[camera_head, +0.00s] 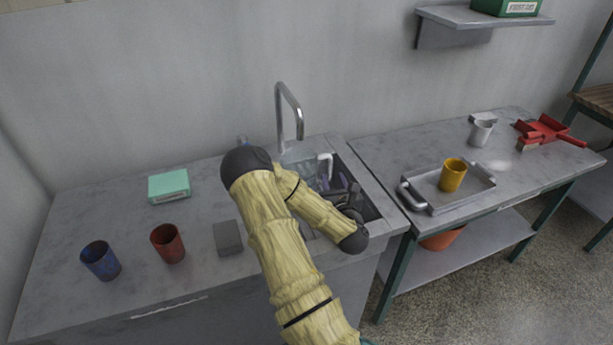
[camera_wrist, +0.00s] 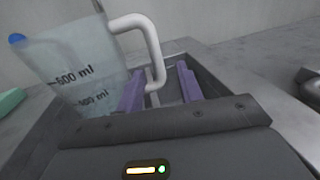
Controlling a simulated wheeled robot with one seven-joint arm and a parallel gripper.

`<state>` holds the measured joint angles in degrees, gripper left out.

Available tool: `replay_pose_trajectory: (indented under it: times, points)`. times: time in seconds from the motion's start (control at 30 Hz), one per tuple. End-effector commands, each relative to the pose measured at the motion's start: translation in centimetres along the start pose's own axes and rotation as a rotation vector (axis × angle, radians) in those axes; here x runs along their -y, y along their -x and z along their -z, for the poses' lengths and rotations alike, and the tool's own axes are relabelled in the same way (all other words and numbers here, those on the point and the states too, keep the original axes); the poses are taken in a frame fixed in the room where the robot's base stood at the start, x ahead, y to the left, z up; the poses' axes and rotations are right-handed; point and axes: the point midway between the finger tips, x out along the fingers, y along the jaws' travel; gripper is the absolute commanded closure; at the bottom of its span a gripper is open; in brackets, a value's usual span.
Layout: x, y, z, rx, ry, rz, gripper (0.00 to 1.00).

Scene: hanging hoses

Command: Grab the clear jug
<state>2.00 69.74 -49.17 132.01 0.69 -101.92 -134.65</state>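The clear jug (camera_head: 298,168) stands in the sink in the head view, partly hidden behind my arm. Its white handle (camera_head: 326,160) is on its right side. In the wrist view the jug (camera_wrist: 75,65) fills the left, with dark millilitre marks, and its handle (camera_wrist: 150,38) curves down. My gripper (camera_head: 338,184) is over the sink, just right of the jug. Its two purple fingers are apart in the wrist view, and the handle's lower part shows between them. I cannot tell whether either finger touches the handle.
The sink (camera_head: 374,187) has raised walls and a tall tap (camera_head: 291,105) behind it. On the left counter are a red cup (camera_head: 168,244), a blue cup (camera_head: 101,261), a grey block (camera_head: 228,238) and a green box (camera_head: 169,186). A tray (camera_head: 440,206) with a yellow cup (camera_head: 453,175) is at right.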

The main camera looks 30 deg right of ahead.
Motion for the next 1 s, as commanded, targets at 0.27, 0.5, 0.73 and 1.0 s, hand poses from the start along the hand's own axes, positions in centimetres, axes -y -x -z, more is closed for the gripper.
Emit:
replay_pose_trajectory:
  times: [0.27, 0.5, 0.73, 1.0]
  points:
    - [0.0, -0.2, 0.0, 0.0, -0.001, 0.0, 0.63]
    - [-0.2, -2.9, 0.4, 0.002, -0.001, -0.001, 0.63]
    - [-0.3, -5.1, 0.7, 0.001, -0.001, 0.0, 0.63]
    - [-0.3, -5.2, 0.7, -0.001, 0.0, 0.0, 0.63]
